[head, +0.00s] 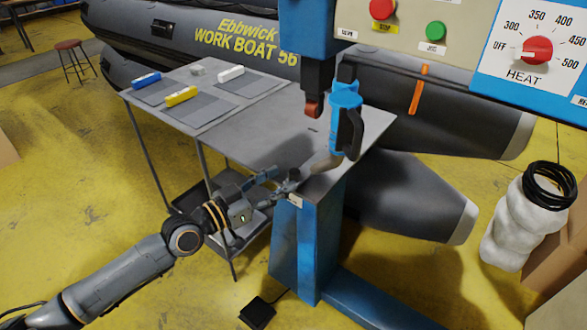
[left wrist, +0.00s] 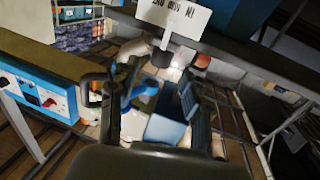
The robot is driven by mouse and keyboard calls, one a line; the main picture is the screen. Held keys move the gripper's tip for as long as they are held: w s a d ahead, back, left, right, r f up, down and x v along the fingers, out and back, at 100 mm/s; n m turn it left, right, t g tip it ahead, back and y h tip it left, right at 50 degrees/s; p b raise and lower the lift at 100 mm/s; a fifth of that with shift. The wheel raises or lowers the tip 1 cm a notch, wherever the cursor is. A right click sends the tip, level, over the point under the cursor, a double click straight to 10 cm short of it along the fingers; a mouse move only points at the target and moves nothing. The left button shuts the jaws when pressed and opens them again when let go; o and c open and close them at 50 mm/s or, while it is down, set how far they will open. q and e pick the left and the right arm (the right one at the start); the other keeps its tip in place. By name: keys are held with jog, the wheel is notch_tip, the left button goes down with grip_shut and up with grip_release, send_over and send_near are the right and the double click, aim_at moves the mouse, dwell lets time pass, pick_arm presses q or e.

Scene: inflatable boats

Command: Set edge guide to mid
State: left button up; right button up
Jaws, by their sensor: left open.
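A small dark lever with a knob (head: 291,178), which looks like the edge guide, sits at the front edge of the welding machine's grey table (head: 300,140). A small white label (head: 296,201) is just below it. My left gripper (head: 274,187) is open at that edge, its fingers right beside the lever. I cannot tell whether they touch it. In the left wrist view the two open fingers (left wrist: 163,85) stand apart, and a white label plate (left wrist: 175,18) with blurred print and a thin grey bar shows beyond them. The guide's exact setting is unreadable. My right gripper is not in view.
A blue hot-air tool (head: 345,120) and a red-tipped roller (head: 313,107) stand above the table. The control panel with a heat knob (head: 537,50) is upper right. Blue, yellow and white blocks lie on grey sheets. A black pedal (head: 257,313) is on the floor.

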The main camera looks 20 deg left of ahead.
aim_at(294, 171)
pick_arm(q)
jog(key=x, duration=0.5)
jog(key=shift+w+p, duration=0.1)
jog(key=shift+p, duration=0.25)
grip_shut()
